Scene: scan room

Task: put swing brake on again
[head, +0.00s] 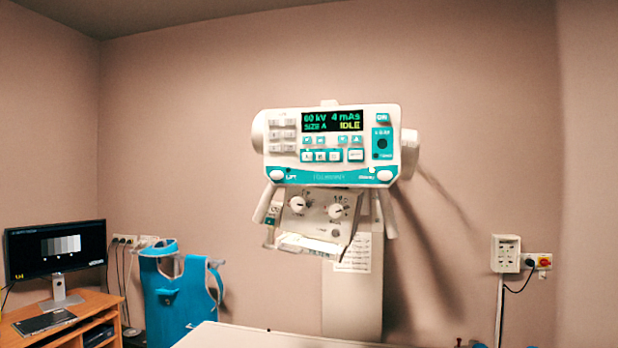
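The X-ray head's control panel (333,146) hangs at the middle, white with teal areas. Its display (332,121) reads 60 kV, 4 mAs, SIZE A and IDLE. A white round button (277,175) sits at the lower left corner beside the word LIFT. A matching white round button (385,175) sits at the lower right corner beside a label too blurred to read surely. A small pale spot, perhaps a lamp, shows just above that label. My gripper is not in view.
Below the panel is a collimator box (318,216) with two knobs. A pale table top (250,337) fills the bottom middle. A blue apron (178,295) hangs at left beside a desk (75,320) with a monitor (56,250). Wall sockets (506,253) are at right.

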